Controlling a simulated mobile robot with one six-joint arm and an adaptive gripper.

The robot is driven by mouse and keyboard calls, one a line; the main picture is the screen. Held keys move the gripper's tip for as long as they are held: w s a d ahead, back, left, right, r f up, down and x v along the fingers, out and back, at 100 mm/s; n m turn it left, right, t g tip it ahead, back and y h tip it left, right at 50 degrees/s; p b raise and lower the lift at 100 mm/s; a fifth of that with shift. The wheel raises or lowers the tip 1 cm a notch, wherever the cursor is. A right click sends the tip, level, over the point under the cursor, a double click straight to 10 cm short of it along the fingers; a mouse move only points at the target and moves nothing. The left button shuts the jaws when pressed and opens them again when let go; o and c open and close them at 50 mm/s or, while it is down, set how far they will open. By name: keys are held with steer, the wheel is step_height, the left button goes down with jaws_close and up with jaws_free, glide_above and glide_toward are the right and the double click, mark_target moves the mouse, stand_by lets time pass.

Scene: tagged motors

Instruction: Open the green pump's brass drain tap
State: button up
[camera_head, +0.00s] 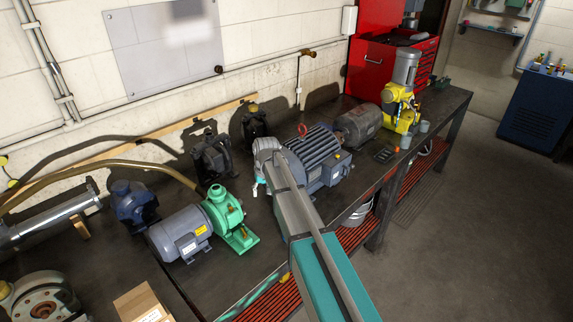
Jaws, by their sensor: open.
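The green pump (225,208) stands on the dark bench, joined to a grey motor (180,233) with a yellow label on its left. A hose runs to the pump's top from the left. I cannot make out the brass drain tap on it. My arm reaches in from the bottom right, and its wrist is up and to the right of the pump. My gripper (259,188) shows only as a small pale and teal end below the wrist, apart from the pump. It is open, and no object shows in it.
A blue-grey finned motor (319,158) stands right behind my arm. Dark pumps (212,153) stand along the wall, and a dark blue one (133,204) is left of the green pump. A cardboard box (142,304) is at the front left.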

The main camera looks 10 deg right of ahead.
steer(key=w+d+r+n+h+p, duration=0.1)
steer(key=w+d+r+n+p, duration=0.4)
steer(key=d+n, duration=0.3)
steer(key=shift+w+d+r+n+g, duration=0.2)
steer(key=shift+d+n+g, duration=0.2)
steer(key=shift+d, duration=0.45)
steer(key=shift+c, duration=0.4)
steer(key=s+f+m+b, duration=0.5)
steer(key=s+f+b, duration=0.3)
steer(key=s, duration=0.6)
steer(key=s+a+f+m+b, duration=0.1)
steer(key=s+f+m+b, duration=0.3)
steer(key=s+f+b, duration=0.4)
steer(key=s, duration=0.7)
steer(key=shift+f+m+b, duration=0.3)
steer(key=shift+f+m, duration=0.05)
steer(key=shift+m, duration=0.05)
steer(key=shift+a, duration=0.1)
